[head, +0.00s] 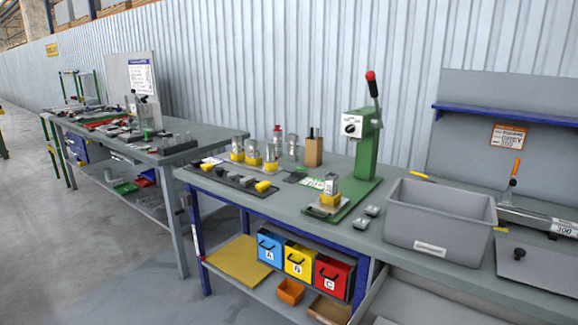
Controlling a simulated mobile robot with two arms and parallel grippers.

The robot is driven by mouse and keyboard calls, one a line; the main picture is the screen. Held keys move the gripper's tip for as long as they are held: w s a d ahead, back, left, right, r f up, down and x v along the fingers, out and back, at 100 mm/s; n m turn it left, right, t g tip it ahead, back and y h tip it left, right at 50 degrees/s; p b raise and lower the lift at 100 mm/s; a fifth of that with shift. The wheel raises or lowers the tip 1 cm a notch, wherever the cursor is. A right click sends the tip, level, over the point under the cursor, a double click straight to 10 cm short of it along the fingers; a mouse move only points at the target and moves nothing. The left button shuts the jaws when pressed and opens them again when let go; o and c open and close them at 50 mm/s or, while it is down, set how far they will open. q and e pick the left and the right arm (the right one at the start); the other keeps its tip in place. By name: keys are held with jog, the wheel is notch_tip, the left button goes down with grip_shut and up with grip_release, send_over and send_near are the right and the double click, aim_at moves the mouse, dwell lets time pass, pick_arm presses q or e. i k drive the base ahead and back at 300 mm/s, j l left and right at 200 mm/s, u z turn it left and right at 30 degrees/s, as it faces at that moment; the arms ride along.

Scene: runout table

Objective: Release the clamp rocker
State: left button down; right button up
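No part is clearly recognisable as the clamp rocker at this distance. An upright lever with an orange handle (516,167) stands at the left end of a grey metal rail (540,219) marked 300, at the right of the bench. A green press (366,155) stands mid-bench. It has a raised lever with a red knob (371,77) and a white box with a black dial (353,127). A yellow and grey part (330,193) sits on the press's base. Neither of my grippers is in view.
A large grey bin (440,217) stands at the bench front, left of the rail. A flat grey plate with a black knob (540,268) lies right of it. Several yellow-based parts (252,155) and a dark strip of parts (230,176) occupy the bench's left. Blue, yellow and red boxes (300,262) sit below.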

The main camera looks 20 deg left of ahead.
aim_at(298, 169)
jog(key=i+j+z, duration=0.25)
jog(key=i+j, duration=0.15)
jog(key=j, duration=0.25)
jog(key=i+j+z, duration=0.1)
jog(key=j, duration=0.25)
jog(key=i+j+z, duration=0.25)
jog(key=i+j, duration=0.15)
jog(key=j, duration=0.35)
jog(key=i+j+z, duration=0.1)
jog(key=j, duration=0.3)
jog(key=i+j+z, duration=0.15)
jog(key=j, duration=0.25)
jog(key=i+j+z, duration=0.1)
jog(key=j, duration=0.3)
